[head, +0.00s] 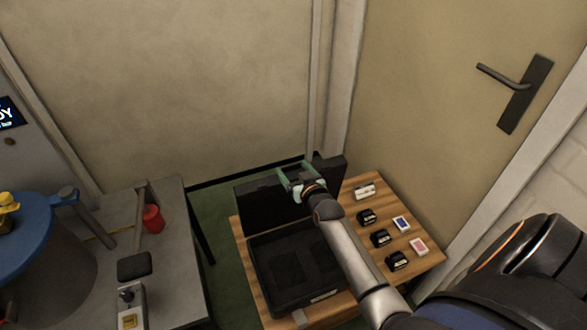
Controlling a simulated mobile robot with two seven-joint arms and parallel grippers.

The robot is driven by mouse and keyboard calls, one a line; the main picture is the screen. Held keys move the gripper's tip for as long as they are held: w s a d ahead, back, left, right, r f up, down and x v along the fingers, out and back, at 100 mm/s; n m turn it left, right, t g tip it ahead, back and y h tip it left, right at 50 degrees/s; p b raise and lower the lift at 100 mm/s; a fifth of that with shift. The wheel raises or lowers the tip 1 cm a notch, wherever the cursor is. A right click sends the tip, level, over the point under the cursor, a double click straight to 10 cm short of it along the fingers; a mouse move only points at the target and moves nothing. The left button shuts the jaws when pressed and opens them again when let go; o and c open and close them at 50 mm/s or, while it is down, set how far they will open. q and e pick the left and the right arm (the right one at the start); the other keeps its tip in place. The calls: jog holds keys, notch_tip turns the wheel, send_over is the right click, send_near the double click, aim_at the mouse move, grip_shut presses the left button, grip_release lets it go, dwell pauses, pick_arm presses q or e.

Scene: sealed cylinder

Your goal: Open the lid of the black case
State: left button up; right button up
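The black case (262,262) lies on a wooden table, its dark lined inside facing up. Its lid (258,207) stands raised, roughly upright, at the back edge of the case. My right gripper (294,178), with greenish fingers, is at the top right part of the raised lid. It looks to be at or touching the lid's upper edge, and I cannot tell whether the fingers are closed on it. My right forearm crosses over the right side of the case and hides part of it. My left gripper is not in view.
The wooden table (424,256) also holds several small black boxes (380,237), a blue card (402,223) and a red card (418,246) right of the case. A grey bench (178,265) with a red cup (153,218) stands left. A wall and door close off the back.

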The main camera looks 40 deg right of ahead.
jog(key=shift+o, duration=0.6)
jog(key=shift+f, duration=0.25)
jog(key=shift+s+a+r, duration=0.1)
jog(key=p+v, duration=0.1)
jog(key=v, duration=1.1)
jog(key=shift+s+r, duration=0.15)
jog(key=shift+r, duration=0.05)
jog(key=shift+c, duration=0.4)
